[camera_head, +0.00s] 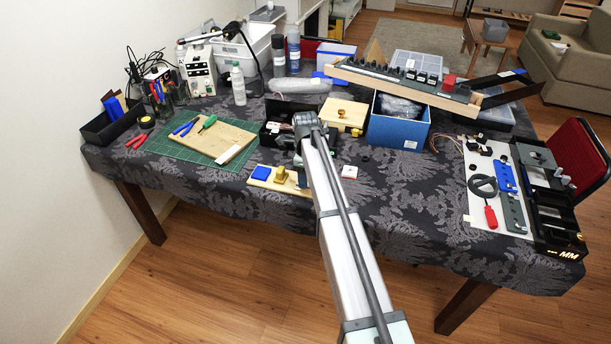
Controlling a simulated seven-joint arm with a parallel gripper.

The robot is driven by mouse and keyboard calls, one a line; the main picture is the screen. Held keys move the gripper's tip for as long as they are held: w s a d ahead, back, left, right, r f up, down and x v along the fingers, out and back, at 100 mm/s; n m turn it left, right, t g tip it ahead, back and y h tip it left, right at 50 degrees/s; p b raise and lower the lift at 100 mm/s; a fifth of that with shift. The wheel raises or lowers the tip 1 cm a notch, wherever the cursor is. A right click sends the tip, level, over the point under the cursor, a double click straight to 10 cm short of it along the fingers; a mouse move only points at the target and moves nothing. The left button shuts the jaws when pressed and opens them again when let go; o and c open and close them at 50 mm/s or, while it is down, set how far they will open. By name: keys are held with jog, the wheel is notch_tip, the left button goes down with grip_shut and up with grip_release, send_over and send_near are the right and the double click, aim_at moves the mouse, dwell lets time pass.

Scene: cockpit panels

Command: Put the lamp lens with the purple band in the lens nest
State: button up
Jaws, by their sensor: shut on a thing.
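My arm reaches up from the lower right to a dark grey joint over the middle of the table. My gripper and its fingertips are hidden behind the arm, so I cannot see what they hold. I cannot make out a lens with a purple band. I cannot tell which thing is the lens nest.
A black open box (271,134), a wooden box with a brass-coloured knob (343,113) and a blue box (396,132) stand around my arm. A green mat (165,147) with tools lies left. Panel parts (500,190) fill the right. Cloth at front right is clear.

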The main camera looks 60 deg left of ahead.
jog(key=o, duration=1.1)
jog(key=shift+o, duration=0.5)
jog(key=shift+o, duration=1.3)
jog(key=shift+r, duration=0.15)
jog(key=shift+r, duration=3.35)
